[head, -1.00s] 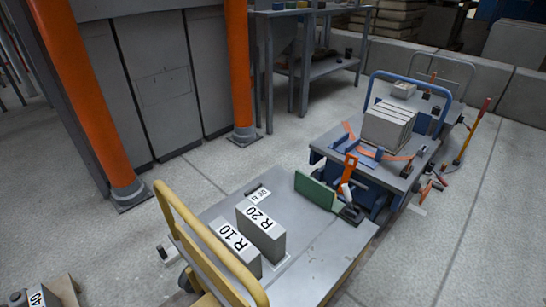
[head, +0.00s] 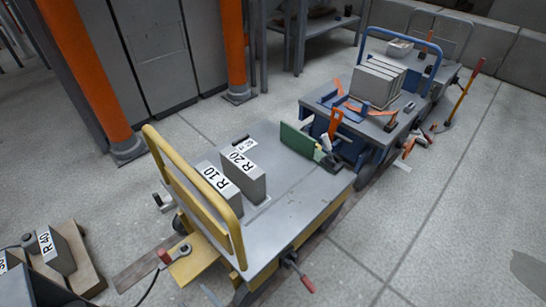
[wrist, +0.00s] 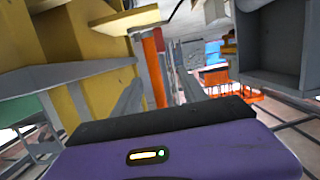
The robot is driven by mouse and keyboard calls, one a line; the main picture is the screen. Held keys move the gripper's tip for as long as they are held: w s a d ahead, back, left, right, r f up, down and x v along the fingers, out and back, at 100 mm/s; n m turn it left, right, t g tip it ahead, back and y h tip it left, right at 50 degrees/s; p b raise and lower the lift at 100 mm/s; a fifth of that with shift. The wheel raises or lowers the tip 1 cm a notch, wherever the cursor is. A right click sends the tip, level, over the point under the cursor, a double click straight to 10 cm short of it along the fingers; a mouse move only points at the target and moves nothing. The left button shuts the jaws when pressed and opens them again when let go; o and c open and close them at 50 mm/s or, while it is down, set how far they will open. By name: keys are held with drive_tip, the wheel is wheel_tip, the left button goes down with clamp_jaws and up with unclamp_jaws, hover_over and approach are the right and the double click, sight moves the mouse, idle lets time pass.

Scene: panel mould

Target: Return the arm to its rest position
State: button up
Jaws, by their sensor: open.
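My gripper (wrist: 165,125) fills the bottom of the wrist view as a purple housing with a dark front edge and a small lit indicator. The wrist view faces out past yellow and grey structures, with no object touching the gripper. In the head view the gripper cannot be made out; a dark shape at the bottom left corner may be part of my arm.
A yellow-handled cart (head: 300,215) carries blocks R 10 (head: 213,188) and R 20 (head: 245,175) and a green plate (head: 296,140). A blue-handled cart (head: 375,122) stands behind. Block R 40 (head: 62,250) is at lower left. Orange posts (head: 85,70) stand at left.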

drive_tip(key=s+d+r+m+t+h, duration=0.25)
drive_tip(key=d+r, duration=0.45)
drive_tip(key=d, duration=0.6)
drive_tip(key=s+d+r+m+t+h, duration=0.3)
drive_tip(key=d+r, duration=0.4)
drive_tip(key=d, duration=0.6)
drive_tip(key=s+d+r+m+h, duration=0.2)
drive_tip(key=s+d+r+h, duration=0.15)
drive_tip(key=s+d, duration=0.4)
drive_tip(key=s+d+r+m+h, duration=0.3)
drive_tip(key=s+d+r, duration=0.2)
drive_tip(key=s+d, duration=0.25)
wheel_tip(320, 180, up, 28)
drive_tip(key=w+p, duration=0.1)
drive_tip(key=p, duration=2.7)
drive_tip(key=shift+d+r+g, duration=0.15)
drive_tip(key=shift+r+g, duration=0.05)
drive_tip(key=shift+g, duration=0.25)
drive_tip(key=shift+w+n, duration=0.1)
drive_tip(key=shift+n, duration=0.15)
drive_tip(key=shift+c, duration=0.4)
